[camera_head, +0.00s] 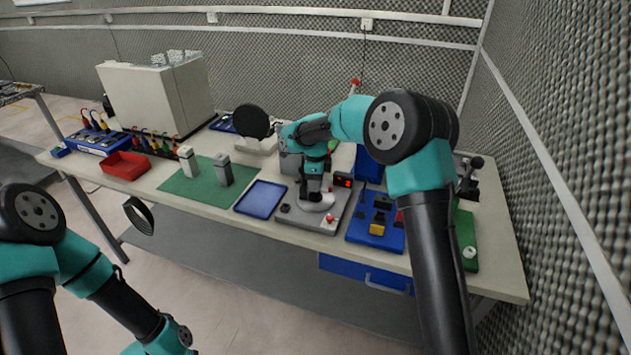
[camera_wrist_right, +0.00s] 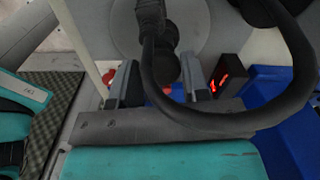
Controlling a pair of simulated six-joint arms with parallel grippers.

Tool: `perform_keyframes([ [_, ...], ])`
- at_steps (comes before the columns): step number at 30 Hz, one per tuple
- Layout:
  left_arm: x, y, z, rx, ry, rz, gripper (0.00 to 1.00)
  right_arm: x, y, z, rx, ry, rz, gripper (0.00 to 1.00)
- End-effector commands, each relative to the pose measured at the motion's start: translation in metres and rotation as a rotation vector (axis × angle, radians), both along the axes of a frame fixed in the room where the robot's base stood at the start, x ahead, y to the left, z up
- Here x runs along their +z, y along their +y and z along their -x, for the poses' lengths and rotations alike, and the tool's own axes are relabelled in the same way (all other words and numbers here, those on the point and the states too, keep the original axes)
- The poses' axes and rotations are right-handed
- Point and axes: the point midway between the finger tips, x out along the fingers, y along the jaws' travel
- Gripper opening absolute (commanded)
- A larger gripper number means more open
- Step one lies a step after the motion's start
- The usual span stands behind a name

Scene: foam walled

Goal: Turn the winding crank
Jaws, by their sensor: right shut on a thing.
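The winding station is a grey base plate (camera_head: 289,219) on the bench, with a pale round disc (camera_head: 318,204) and a small display with red digits (camera_head: 343,180). My right gripper (camera_head: 314,187) points down over the disc and is shut on the dark crank handle (camera_wrist_right: 165,68). In the right wrist view the handle stands between the two fingers, in front of the pale disc (camera_wrist_right: 188,22); the display (camera_wrist_right: 226,76) is to the right. Much of the crank is hidden by the gripper. My left arm is at the lower left; its gripper is out of the picture.
A blue tray (camera_head: 261,199) lies left of the station and a blue board with a yellow block (camera_head: 377,224) lies right of it. A green mat (camera_head: 199,184) carries two grey posts. A red bin (camera_head: 126,166) is farther left. A foam wall (camera_head: 575,150) bounds the right side.

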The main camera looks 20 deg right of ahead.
Motion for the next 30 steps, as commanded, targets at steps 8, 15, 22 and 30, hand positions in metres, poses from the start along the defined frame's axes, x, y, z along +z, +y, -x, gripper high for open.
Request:
perform_keyframes([
  [8, 0.0000, 0.0000, 0.0000, 0.000, 0.000, 0.000, 0.53, 0.0003, -0.0001, 0.0000, 0.140, 0.000, 0.001, 0.19],
  [15, 0.0000, 0.0000, 0.0000, 0.000, 0.000, 0.000, 0.53, 0.0003, -0.0001, -0.0001, 0.260, 0.000, 0.000, 0.19],
  [22, 0.0000, 0.0000, 0.0000, 0.000, 0.000, 0.000, 0.53, 0.0003, -0.0001, -0.0001, 0.374, 0.000, 0.000, 0.19],
  [30, 0.0000, 0.0000, 0.0000, 0.000, 0.000, 0.000, 0.53, 0.0004, -0.0002, 0.0000, 0.509, 0.000, 0.000, 0.19],
])
